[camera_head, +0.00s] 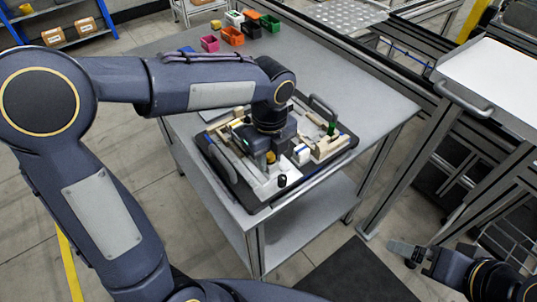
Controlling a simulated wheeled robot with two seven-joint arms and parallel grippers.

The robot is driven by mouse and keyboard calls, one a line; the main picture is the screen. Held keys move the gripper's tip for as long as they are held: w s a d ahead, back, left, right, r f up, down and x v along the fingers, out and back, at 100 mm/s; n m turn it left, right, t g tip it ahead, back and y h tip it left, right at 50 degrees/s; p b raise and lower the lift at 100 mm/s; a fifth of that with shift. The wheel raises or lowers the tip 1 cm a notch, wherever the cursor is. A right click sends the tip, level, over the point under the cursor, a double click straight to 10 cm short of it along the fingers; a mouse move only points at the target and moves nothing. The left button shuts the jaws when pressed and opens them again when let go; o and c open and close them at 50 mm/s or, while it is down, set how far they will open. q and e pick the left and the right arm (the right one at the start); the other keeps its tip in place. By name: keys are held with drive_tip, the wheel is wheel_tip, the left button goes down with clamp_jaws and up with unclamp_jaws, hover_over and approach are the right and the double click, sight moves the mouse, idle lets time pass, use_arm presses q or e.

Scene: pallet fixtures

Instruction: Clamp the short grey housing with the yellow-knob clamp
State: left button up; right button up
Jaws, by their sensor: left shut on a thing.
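The pallet fixture (250,203) is a dark-rimmed plate with pale blocks and clamps, lying on the grey table. My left gripper (270,153) points down over its middle. The yellow knob (271,157) of the clamp shows at the gripper's lower end, and the gripper is shut on it. The fingertips and most of the clamp are hidden by the gripper and wrist. I cannot make out the short grey housing for certain; part of the fixture behind the gripper is covered. My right gripper (405,249) is at the lower right, away from the table, its opening unclear.
A green knob (331,129) and a black knob (282,181) stand on the fixture near the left gripper. Pallet handles (322,107) rise at its edges. Several small coloured bins (232,36) stand at the table's back. The table's right part (375,100) is clear.

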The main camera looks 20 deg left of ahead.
use_arm(q)
drive_tip(key=shift+w+a+p, duration=0.35)
drive_tip(key=shift+w+a, duration=0.3)
drive_tip(key=shift+a, duration=0.15)
drive_tip(key=o, duration=0.8)
drive_tip(key=shift+c, duration=0.2)
wheel_tip(320, 180, up, 8)
drive_tip(key=p, duration=0.7)
drive_tip(key=shift+p, duration=0.3)
